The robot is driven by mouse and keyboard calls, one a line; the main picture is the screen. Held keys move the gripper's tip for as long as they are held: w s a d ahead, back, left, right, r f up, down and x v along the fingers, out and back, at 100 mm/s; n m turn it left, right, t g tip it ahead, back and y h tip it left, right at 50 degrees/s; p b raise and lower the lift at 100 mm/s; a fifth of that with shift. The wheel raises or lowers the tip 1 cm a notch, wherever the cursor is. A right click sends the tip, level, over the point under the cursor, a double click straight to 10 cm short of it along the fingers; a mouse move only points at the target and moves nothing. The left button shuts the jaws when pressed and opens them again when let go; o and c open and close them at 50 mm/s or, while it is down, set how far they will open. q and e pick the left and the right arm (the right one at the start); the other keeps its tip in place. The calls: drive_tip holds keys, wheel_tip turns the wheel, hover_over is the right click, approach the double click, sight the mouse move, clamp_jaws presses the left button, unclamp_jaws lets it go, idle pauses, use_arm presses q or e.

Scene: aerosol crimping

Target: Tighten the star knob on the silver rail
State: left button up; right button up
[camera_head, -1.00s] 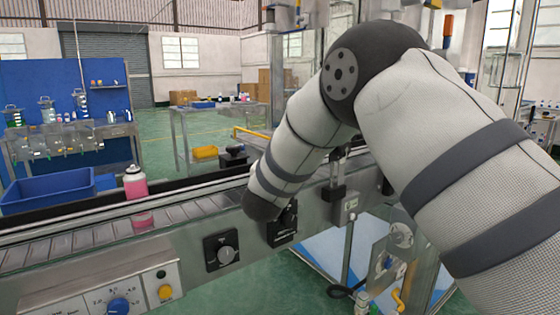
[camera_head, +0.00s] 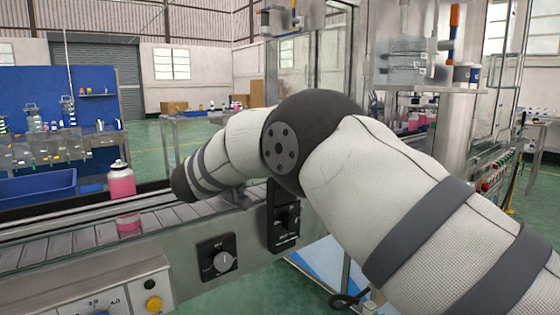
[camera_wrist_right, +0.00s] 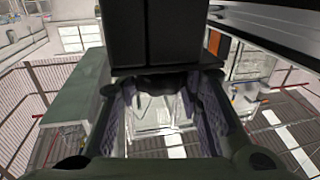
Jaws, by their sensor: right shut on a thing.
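My right arm crosses the head view from the right, and its bent links hide its gripper there. In the right wrist view my right gripper (camera_wrist_right: 165,92) has its two fingers on either side of a dark, lobed knob (camera_wrist_right: 165,80), below a black block. It is shut on this knob, which I take for the star knob; its shape is mostly hidden. A silver-edged rail (camera_wrist_right: 282,38) runs diagonally at the upper right of that view. The knob is hidden behind my arm in the head view. My left gripper is not in view.
A conveyor (camera_head: 75,243) runs along the left, carrying a pink bottle (camera_head: 122,182). A dial box (camera_head: 217,259) and a second black switch box (camera_head: 284,218) are on its front. A blue bin (camera_head: 38,187) stands behind. A glass-walled machine (camera_head: 420,70) stands at the right.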

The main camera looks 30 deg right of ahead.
drive_tip(key=shift+r, duration=0.1)
idle(0.3)
drive_tip(key=o, duration=1.2)
drive_tip(key=shift+d, duration=0.1)
drive_tip(key=v, duration=1.2)
drive_tip(key=shift+w, duration=0.1)
